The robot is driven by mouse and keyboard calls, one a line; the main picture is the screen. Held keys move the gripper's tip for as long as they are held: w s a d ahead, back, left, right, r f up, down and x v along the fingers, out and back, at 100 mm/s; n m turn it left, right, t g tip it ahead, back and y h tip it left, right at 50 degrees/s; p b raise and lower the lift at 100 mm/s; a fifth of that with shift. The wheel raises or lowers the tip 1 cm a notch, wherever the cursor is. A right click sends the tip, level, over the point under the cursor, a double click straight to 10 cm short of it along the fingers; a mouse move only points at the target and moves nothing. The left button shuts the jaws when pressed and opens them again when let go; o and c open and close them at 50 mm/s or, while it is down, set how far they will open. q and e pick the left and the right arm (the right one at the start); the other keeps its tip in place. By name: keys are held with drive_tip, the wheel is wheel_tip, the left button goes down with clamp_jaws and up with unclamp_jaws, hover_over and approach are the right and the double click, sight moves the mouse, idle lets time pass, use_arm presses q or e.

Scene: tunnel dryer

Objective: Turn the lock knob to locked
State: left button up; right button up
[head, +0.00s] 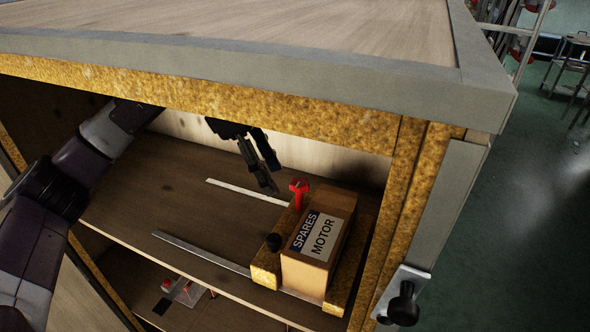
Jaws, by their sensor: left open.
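A red knob-like handle (298,190) stands upright on the back of a speckled yellow block (266,268) inside the cabinet. A small black knob (273,242) sits on the front of the same block. I cannot tell from its look whether the red handle is the lock knob or how far it is turned. My left gripper (270,182) reaches in under the cabinet top, fingers pointing down. It is open and empty, just left of the red handle and apparently apart from it. My right gripper is out of view.
A brown box (306,272) labelled SPARES MOTOR sits between yellow side pieces. Two metal strips (200,252) lie on the wooden shelf (150,200). The cabinet's top edge (260,82) overhangs the opening. A black knob (403,306) on a metal plate is at the right front.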

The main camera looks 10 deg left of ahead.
sight(298, 182)
use_arm(q)
drive_tip(key=d, duration=0.2)
drive_tip(key=w+d+p, duration=0.1)
drive_tip(key=d, duration=0.1)
drive_tip(key=shift+d, duration=0.25)
drive_tip(key=shift+d+f, duration=0.15)
drive_tip(key=shift+f, duration=0.45)
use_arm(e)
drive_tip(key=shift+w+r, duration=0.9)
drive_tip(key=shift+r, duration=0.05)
use_arm(q)
drive_tip(key=shift+c, duration=0.4)
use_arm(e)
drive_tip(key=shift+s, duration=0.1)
use_arm(q)
drive_tip(key=shift+c, duration=1.3)
drive_tip(key=c, duration=0.8)
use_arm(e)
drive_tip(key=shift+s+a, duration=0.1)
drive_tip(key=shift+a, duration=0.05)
